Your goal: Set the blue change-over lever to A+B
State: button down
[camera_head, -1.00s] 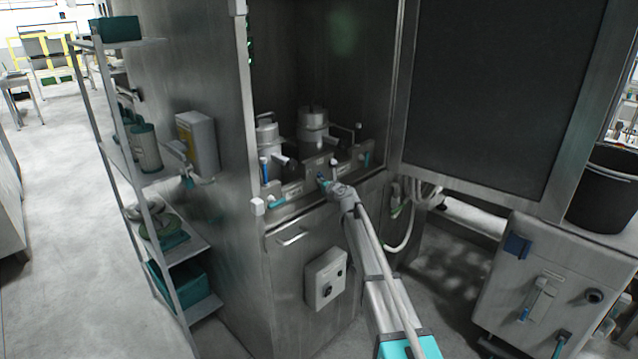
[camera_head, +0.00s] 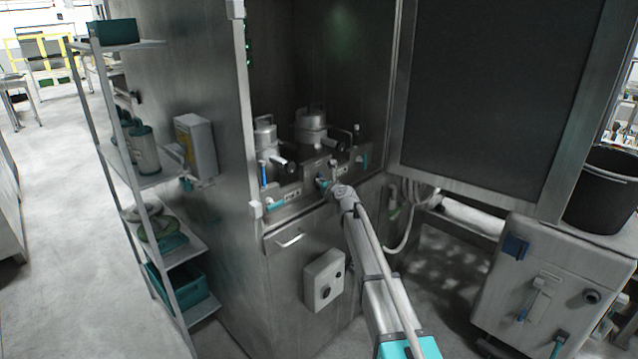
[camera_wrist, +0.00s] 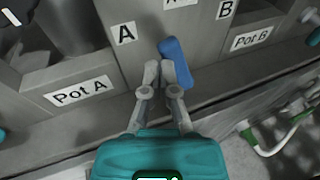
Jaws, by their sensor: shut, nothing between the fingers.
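The blue change-over lever (camera_wrist: 176,62) shows in the wrist view on a grey panel, tilted with its upper end to the left. My gripper (camera_wrist: 159,70) is shut and empty. Its fingertips lie just left of the lever, close against its side; I cannot tell whether they touch. An "A" label (camera_wrist: 124,33) is to the left, a "B" label (camera_wrist: 225,9) to the upper right, and a middle label between them is cut off by the top edge. In the head view my gripper (camera_head: 324,184) is at the panel front, with the lever mostly hidden there.
The "Pot A" label (camera_wrist: 79,92) and "Pot B" label (camera_wrist: 251,38) flank the lever. Two metal pots, one of them the larger pot (camera_head: 310,125), stand behind the panel. An open cabinet door (camera_head: 485,95) is to the right, a shelf rack (camera_head: 150,178) to the left.

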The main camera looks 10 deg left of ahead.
jog(key=shift+w+d+r+p, duration=0.35)
jog(key=shift+w+d, duration=0.25)
jog(key=shift+w, duration=0.15)
dwell(1.1)
jog(key=shift+s+a, duration=0.1)
jog(key=shift+s, duration=0.05)
jog(key=shift+s+a, duration=0.5)
jog(key=shift+s, duration=0.05)
jog(key=shift+s, duration=0.1)
jog(key=p+v, duration=0.1)
jog(key=v, duration=0.9)
dwell(0.5)
